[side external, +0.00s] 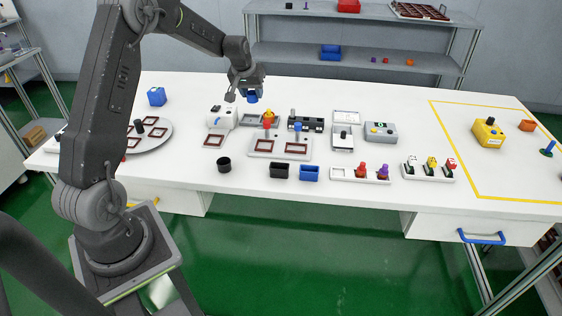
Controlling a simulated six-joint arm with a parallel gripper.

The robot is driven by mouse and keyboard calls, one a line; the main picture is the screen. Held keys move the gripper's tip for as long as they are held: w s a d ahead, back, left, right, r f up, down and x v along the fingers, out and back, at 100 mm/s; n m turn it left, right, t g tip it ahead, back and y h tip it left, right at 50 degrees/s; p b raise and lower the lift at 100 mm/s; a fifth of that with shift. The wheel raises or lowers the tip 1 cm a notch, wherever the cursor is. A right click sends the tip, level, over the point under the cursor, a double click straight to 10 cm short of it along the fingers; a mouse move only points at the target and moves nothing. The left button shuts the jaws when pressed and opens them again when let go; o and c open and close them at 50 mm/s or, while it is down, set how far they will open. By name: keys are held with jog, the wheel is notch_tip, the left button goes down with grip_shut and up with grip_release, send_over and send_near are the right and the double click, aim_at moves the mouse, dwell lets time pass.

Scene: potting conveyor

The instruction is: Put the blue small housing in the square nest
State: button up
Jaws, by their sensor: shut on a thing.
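My gripper (250,92) is shut on a small blue part (252,99), which looks like the blue small housing. It is held above the back of the white table, apart from the things below. A grey plate (280,154) with two brown-rimmed square recesses lies in front of it. A single square brown-rimmed piece (213,141) lies to its left. A grey frame (249,121) lies almost beneath my gripper. I cannot tell which of these is the square nest.
A grey round tray (158,145) with square recesses is at left, near a blue block (156,97). A black cup (224,164), black bin (279,171) and blue bin (310,173) stand in front. A white strip (343,175) holds coloured parts. Yellow lines mark the right side.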

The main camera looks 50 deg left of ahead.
aim_at(267, 144)
jog(key=s+d+f+m+h, duration=0.1)
jog(key=s+d+m, duration=0.1)
jog(key=d, duration=0.9)
jog(key=s+d+f+m+h, duration=0.1)
jog(key=s+d+m, duration=0.1)
jog(key=d, duration=0.9)
jog(key=s+d+f+m+h, duration=0.1)
jog(key=s+d+m, duration=0.2)
jog(key=d, duration=0.8)
jog(key=shift+f+m+t, duration=0.2)
jog(key=shift+m+t, duration=0.1)
jog(key=shift+m, duration=0.2)
jog(key=a, duration=0.6)
jog(key=shift+a, duration=0.1)
jog(key=w+a+r+n+y, duration=0.25)
jog(key=a+n, duration=0.35)
jog(key=a, duration=0.9)
jog(key=shift+w+d+f, duration=0.1)
jog(key=shift+f, duration=1.55)
jog(key=shift+w+d+f, duration=0.1)
jog(key=shift+f, duration=1.55)
jog(key=shift+f, duration=0.6)
jog(key=shift+f, duration=0.3)
